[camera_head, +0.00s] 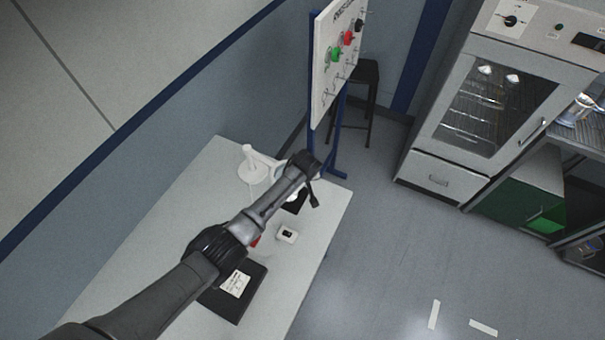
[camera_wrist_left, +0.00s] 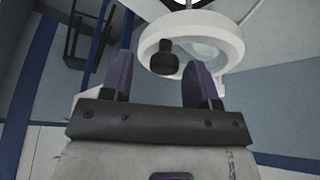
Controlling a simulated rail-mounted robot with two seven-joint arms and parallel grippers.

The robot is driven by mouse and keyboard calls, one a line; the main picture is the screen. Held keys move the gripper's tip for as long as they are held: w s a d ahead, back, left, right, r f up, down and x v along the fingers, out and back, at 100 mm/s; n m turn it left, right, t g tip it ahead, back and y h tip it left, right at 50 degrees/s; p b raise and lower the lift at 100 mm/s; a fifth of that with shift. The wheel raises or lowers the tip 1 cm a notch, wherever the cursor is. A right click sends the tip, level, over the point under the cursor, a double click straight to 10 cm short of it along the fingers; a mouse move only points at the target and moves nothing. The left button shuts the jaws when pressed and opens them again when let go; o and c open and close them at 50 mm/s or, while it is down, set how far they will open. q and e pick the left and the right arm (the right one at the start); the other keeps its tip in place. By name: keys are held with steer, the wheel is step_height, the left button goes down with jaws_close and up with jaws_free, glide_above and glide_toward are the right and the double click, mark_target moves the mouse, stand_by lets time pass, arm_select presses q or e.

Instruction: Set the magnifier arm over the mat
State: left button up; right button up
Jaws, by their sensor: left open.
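In the left wrist view the magnifier's white ring head (camera_wrist_left: 226,42) with a lens and a black knob (camera_wrist_left: 164,60) fills the upper middle. My left gripper (camera_wrist_left: 163,78) is open, its two purple-grey fingers on either side of the knob in the picture; I cannot tell whether they touch it. My right gripper is not in view.
A small white item with a black centre (camera_head: 287,234) and a black pad with a white label (camera_head: 236,284) lie on the white table (camera_head: 318,240). Something red (camera_head: 255,241) is mostly hidden by my arm.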

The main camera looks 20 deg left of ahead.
arm_select(q)
steer(key=v, duration=1.3)
steer(key=shift+s+r, duration=0.2)
steer(key=shift+d, duration=0.1)
step_height(320, 180, up, 12)
steer(key=d+m+t+h, duration=0.15)
steer(key=m+t, duration=0.25)
steer(key=m, duration=0.4)
steer(key=s+r+m+t+h+p, duration=0.1)
steer(key=s+r+t, duration=0.2)
steer(key=s+r, duration=0.25)
steer(key=s+a+f+g+p, duration=0.1)
steer(key=s+f, duration=0.4)
steer(key=s, duration=0.6)
steer(key=s+a+f+g+p, duration=0.2)
steer(key=s+f, duration=0.4)
steer(key=s, duration=0.6)
steer(key=s+a+f+g+p, duration=0.2)
steer(key=s+f+g, duration=0.2)
steer(key=s, duration=0.7)
steer(key=shift+a+f+n, duration=0.2)
steer(key=shift+f+n, duration=0.2)
steer(key=shift+f, duration=0.5)
